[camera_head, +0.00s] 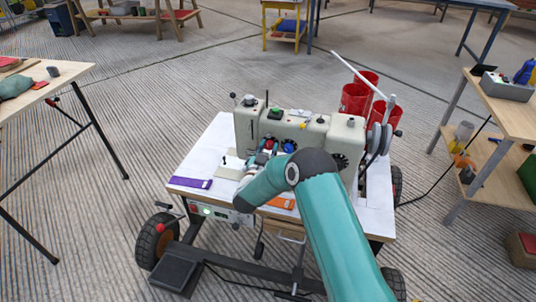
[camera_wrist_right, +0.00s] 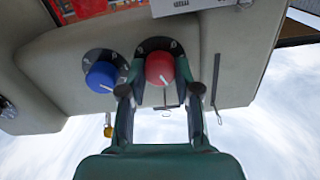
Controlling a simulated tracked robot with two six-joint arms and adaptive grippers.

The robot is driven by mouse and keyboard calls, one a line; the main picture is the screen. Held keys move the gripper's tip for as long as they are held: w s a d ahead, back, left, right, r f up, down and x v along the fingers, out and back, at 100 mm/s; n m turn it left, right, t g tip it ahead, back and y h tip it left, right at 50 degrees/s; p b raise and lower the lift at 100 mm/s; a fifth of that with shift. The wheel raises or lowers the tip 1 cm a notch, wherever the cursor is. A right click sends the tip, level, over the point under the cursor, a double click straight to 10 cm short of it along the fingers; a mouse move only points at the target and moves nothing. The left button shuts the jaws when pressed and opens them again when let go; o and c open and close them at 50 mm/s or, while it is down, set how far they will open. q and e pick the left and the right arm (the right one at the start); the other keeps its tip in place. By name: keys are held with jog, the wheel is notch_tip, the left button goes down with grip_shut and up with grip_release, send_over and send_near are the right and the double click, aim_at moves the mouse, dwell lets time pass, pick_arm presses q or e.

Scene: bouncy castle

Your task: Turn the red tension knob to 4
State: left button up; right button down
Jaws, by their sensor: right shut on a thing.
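The red tension knob (camera_wrist_right: 160,68) sits on the cream front of the sewing machine (camera_head: 315,132). In the right wrist view my right gripper (camera_wrist_right: 160,82) has one finger on each side of the red knob and is shut on it. A dark dial plate with pale marks lies behind the knob; I cannot read which number it points to. In the head view the red knob (camera_head: 269,144) shows just beyond my right gripper (camera_head: 263,155), partly hidden by it. My left gripper is not in view.
A blue knob (camera_wrist_right: 101,77) on its own dial is close beside the red one. The machine stands on a wheeled white-topped table (camera_head: 215,150) with a purple strip (camera_head: 190,183) and an orange strip (camera_head: 281,203). Red cups (camera_head: 355,98) stand behind.

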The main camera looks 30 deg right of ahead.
jog(key=m+b, duration=0.3)
jog(key=b, duration=0.1)
jog(key=m+b, duration=0.7)
jog(key=b, duration=0.2)
jog(key=shift+f+m, duration=0.4)
jog(key=shift+s+r+m+b, duration=0.1)
jog(key=shift+m+b, duration=1.1)
jog(key=shift+b, duration=0.2)
jog(key=c, duration=0.8)
grip_release()
jog(key=shift+r, duration=0.1)
jog(key=v, duration=1.1)
jog(key=shift+s+a, duration=0.3)
